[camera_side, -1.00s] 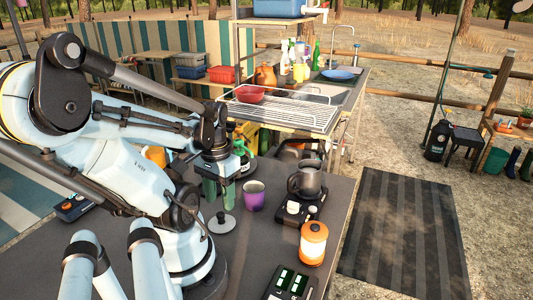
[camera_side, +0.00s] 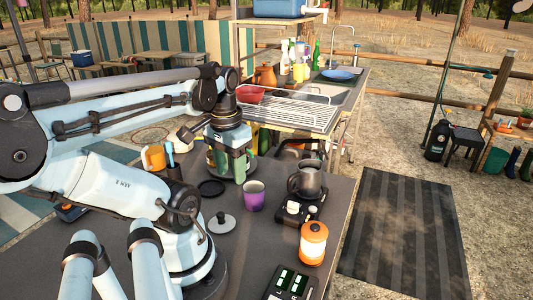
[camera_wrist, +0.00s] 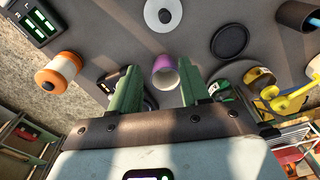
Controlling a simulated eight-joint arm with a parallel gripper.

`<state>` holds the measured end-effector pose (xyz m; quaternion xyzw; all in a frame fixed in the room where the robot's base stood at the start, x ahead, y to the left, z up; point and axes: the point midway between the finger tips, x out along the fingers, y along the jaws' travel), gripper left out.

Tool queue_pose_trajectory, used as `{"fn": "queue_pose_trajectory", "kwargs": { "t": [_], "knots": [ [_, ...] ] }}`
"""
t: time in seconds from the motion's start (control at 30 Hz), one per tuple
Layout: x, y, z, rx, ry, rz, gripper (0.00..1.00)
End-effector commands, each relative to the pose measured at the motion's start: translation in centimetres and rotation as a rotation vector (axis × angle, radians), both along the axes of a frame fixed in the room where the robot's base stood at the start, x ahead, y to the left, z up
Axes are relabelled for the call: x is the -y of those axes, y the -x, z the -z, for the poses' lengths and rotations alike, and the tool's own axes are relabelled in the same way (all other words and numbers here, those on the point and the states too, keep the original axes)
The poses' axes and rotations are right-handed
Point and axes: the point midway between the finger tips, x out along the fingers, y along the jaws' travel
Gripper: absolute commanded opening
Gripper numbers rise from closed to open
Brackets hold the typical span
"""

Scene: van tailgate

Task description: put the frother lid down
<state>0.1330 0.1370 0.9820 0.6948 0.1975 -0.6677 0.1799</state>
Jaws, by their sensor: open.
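The frother lid (camera_side: 221,222), a pale grey disc with a dark knob, lies flat on the dark table, knob up. It also shows at the top of the wrist view (camera_wrist: 160,12). My gripper (camera_side: 231,163) is open and empty, with green fingers, behind the lid and apart from it. In the wrist view the open fingers (camera_wrist: 159,92) have the purple mug (camera_wrist: 165,71) in sight between them. The dark metal frother jug (camera_side: 307,182) stands on its base to the right of the mug, partly hidden by a finger in the wrist view.
The purple mug (camera_side: 253,195) stands right of the lid. A flat black disc (camera_side: 211,187) lies behind the lid. An orange lantern (camera_side: 313,243) and a device with green displays (camera_side: 287,284) are at the front right. An orange mug (camera_side: 154,157) stands at the back left.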

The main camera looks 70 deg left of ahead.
Motion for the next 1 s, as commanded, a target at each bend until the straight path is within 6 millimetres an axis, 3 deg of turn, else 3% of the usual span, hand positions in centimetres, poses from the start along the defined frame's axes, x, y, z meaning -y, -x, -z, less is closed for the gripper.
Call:
{"fn": "queue_pose_trajectory", "kwargs": {
  "t": [0.2,0.43,0.63,1.0],
  "knots": [
    [3.2,-7.5,0.5,0.194,-0.121,0.23,0.46],
    [9.5,-13.5,0.0,0.431,-0.159,0.433,0.46],
    [13.2,-15.4,-0.6,0.549,-0.147,0.519,0.46],
    [13.8,-15.7,-0.7,0.568,-0.143,0.53,0.46]
  ]
}}
